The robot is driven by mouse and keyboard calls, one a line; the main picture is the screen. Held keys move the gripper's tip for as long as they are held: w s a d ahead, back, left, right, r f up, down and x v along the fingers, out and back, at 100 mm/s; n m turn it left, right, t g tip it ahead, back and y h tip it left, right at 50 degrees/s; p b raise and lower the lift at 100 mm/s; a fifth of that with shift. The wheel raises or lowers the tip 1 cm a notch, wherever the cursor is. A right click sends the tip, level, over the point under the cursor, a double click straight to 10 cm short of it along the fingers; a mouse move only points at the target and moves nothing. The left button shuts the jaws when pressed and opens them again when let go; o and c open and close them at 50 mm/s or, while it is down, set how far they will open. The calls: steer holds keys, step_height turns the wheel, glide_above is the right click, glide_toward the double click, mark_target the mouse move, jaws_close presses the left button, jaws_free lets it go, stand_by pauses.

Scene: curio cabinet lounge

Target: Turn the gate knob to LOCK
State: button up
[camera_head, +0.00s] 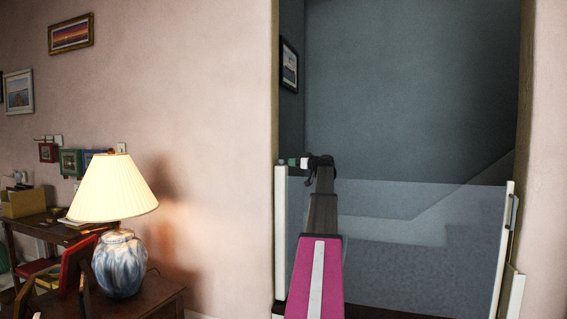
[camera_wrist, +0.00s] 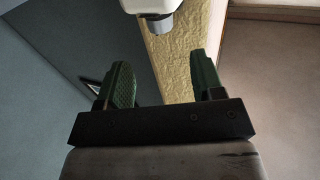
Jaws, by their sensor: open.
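A white gate post (camera_head: 281,235) stands at the left side of the doorway, with a see-through gate panel (camera_head: 400,235) stretching right from it. In the wrist view, a white housing (camera_wrist: 148,5) with a short grey knob (camera_wrist: 160,26) shows at the top edge, partly cut off. My gripper (camera_wrist: 161,62) has two green fingers spread apart with nothing held between them. The knob lies ahead of the fingertips, apart from them in the picture. In the head view my gripper (camera_head: 291,162) is by the top of the left post. I cannot read any LOCK mark.
A yellowish door-frame edge (camera_wrist: 180,62) runs behind the fingers. The gate's right post (camera_head: 503,250) stands at the far jamb, with stairs behind the panel. A lamp (camera_head: 119,260) on a wooden table (camera_head: 160,300) stands at left. Pictures hang on the pink wall (camera_head: 200,90).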

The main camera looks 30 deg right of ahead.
mark_target(281, 162)
steer(key=x, duration=0.8)
steer(key=shift+w, duration=0.1)
steer(key=shift+a, duration=0.1)
steer(key=c, duration=0.9)
